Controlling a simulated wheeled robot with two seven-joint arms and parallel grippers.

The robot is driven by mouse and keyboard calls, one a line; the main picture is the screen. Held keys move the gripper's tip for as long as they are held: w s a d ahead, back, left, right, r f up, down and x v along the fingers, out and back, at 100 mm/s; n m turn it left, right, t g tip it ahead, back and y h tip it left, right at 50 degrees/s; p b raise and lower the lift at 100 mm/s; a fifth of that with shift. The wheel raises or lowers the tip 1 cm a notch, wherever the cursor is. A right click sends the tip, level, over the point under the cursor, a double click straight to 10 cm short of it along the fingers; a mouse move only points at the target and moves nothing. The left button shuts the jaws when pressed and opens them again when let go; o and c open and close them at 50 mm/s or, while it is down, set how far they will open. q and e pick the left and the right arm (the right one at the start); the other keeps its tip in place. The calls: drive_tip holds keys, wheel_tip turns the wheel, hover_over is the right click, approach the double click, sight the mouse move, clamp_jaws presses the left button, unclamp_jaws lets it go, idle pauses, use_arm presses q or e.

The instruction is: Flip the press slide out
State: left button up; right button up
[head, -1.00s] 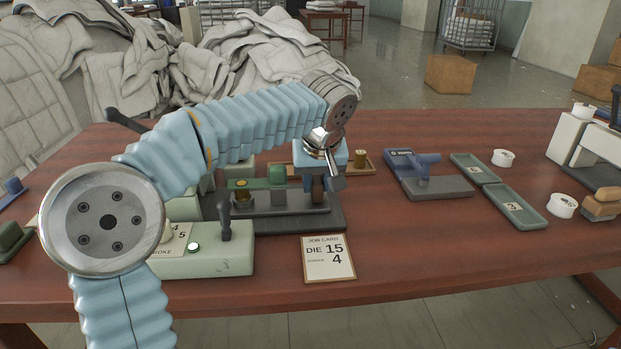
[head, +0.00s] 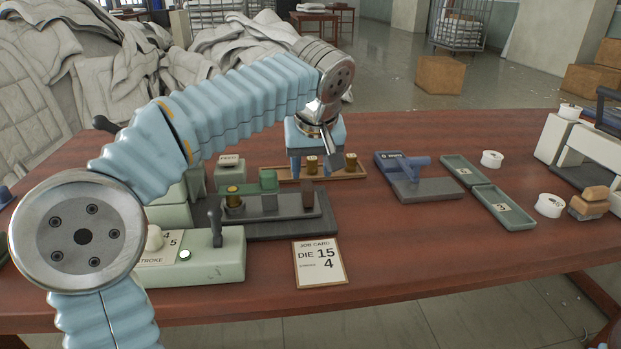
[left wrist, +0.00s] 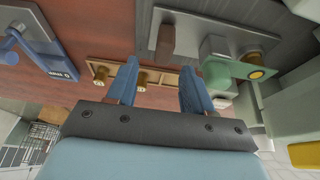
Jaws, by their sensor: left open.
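The press slide (head: 290,205) is a grey plate on a dark base, partly hidden by nothing but its own parts. It carries a brass die (head: 234,197), a green block (head: 268,180) and an upright brown tab (head: 307,191) at its right end. In the left wrist view the slide (left wrist: 205,33) is at the upper right, with the brown tab (left wrist: 165,41). My left gripper (head: 316,167) is open, with blue fingers, behind and right of the tab. My right gripper is out of view.
A wooden tray (head: 356,171) with brass dies lies behind the slide. A green control box (head: 215,265) with a lever stands in front, beside a job card (head: 319,262) reading die 15. A blue-handled tool (head: 410,175) and green trays (head: 503,207) lie right.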

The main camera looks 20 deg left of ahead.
use_arm(q)
drive_tip(key=p+v, duration=0.1)
drive_tip(key=v, duration=0.6)
drive_tip(key=shift+r, duration=0.1)
